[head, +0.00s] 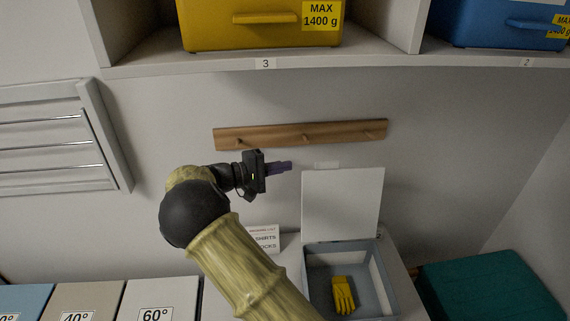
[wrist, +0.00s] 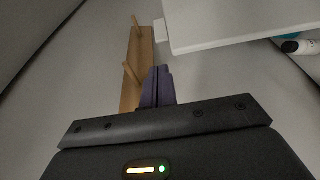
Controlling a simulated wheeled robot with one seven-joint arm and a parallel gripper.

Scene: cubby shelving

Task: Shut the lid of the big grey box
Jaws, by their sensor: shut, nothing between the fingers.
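The big grey box (head: 391,275) stands on a white surface at the lower right of the head view. Its pale lid (head: 342,204) stands open, upright at the box's back edge. A yellow glove (head: 343,295) lies inside the box. My gripper (head: 287,166) is to the left of the lid and about level with its top edge, apart from it. Its purple fingers are shut with nothing between them. In the wrist view, the fingers (wrist: 158,86) point forward, and the lid (wrist: 225,22) shows at the upper right, beyond the fingertips.
A wooden peg rail (head: 300,134) is on the wall behind my gripper. A shelf above holds a yellow bin (head: 235,25) and a blue bin (head: 490,22). A small sign (head: 264,238) stands left of the box. A teal box (head: 487,287) is at the lower right.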

